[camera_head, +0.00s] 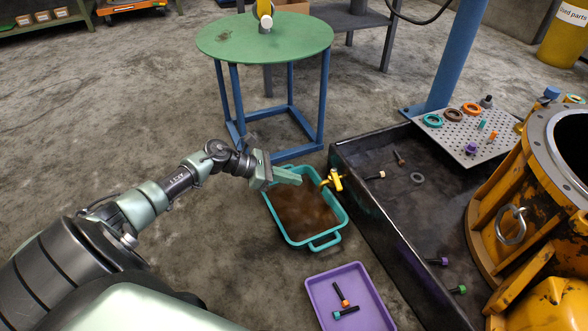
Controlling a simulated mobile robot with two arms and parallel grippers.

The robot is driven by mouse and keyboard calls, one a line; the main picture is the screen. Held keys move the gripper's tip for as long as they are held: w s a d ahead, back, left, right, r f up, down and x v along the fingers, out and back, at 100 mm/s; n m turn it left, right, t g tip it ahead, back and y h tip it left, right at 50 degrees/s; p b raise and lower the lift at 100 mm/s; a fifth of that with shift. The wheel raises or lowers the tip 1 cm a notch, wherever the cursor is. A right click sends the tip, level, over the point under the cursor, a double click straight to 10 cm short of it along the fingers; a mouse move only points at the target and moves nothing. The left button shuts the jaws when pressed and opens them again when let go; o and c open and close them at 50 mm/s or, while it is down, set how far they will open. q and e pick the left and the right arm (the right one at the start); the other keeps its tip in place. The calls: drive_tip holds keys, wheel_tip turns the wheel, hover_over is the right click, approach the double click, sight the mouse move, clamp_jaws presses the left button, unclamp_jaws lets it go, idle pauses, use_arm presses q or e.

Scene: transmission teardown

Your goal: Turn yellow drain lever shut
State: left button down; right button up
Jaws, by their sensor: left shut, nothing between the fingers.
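The yellow drain lever (336,182) sits at the outer left wall of the black drip pan, above the far right corner of a teal tub. My left gripper (296,179) is shut and empty. It reaches in from the left over the tub's far edge, and its fingertips show a small gap left of the lever, apart from it in the picture. The teal tub (327,241) stands on the floor and holds brown liquid. My right gripper is out of the picture.
The black drip pan (390,235) holds loose bolts and a ring (417,178). A yellow housing (490,205) stands at its right. A purple tray (365,290) with bolts lies in front. A green round table (230,40) stands behind. Floor at left is clear.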

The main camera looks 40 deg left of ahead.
sight(336, 179)
use_arm(q)
drive_tip(key=w+r+b+x, duration=0.1)
drive_tip(key=b+x, duration=0.4)
drive_tip(key=x, duration=0.5)
drive_tip(key=shift+d+r, duration=0.35)
drive_tip(key=shift+d, duration=0.05)
